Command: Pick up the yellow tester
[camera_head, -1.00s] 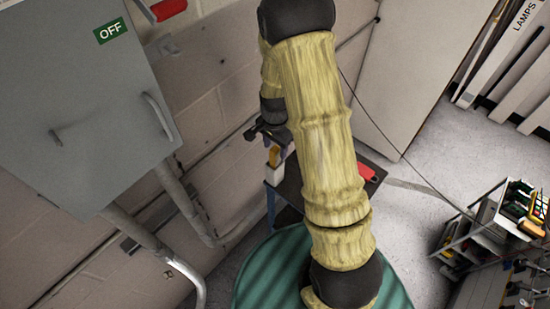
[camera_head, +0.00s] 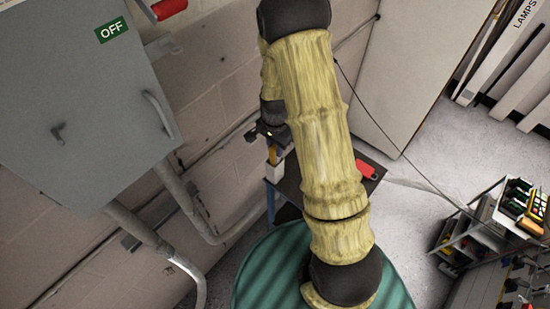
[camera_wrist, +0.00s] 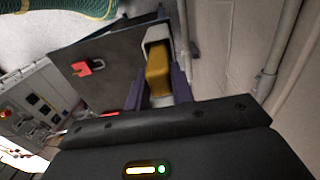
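The yellow tester (camera_wrist: 158,72) stands in a white holder (camera_wrist: 155,34) at the edge of a dark table top. In the wrist view my gripper (camera_wrist: 158,90) points at it, with one purple finger on each side of the tester. The fingers look open, with narrow gaps beside the tester; I see no clear contact. In the head view my gripper (camera_head: 271,143) is just above the white holder (camera_head: 275,170), and only a sliver of the yellow tester (camera_head: 272,156) shows. My forearm covers part of the table.
A red padlock-like object (camera_head: 366,169) lies on the dark table (camera_head: 291,187). The wall with conduit (camera_head: 190,205) runs close to the left of the holder. A grey cabinet marked OFF (camera_head: 85,100) hangs at left. A cart with tools (camera_head: 495,215) stands at right.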

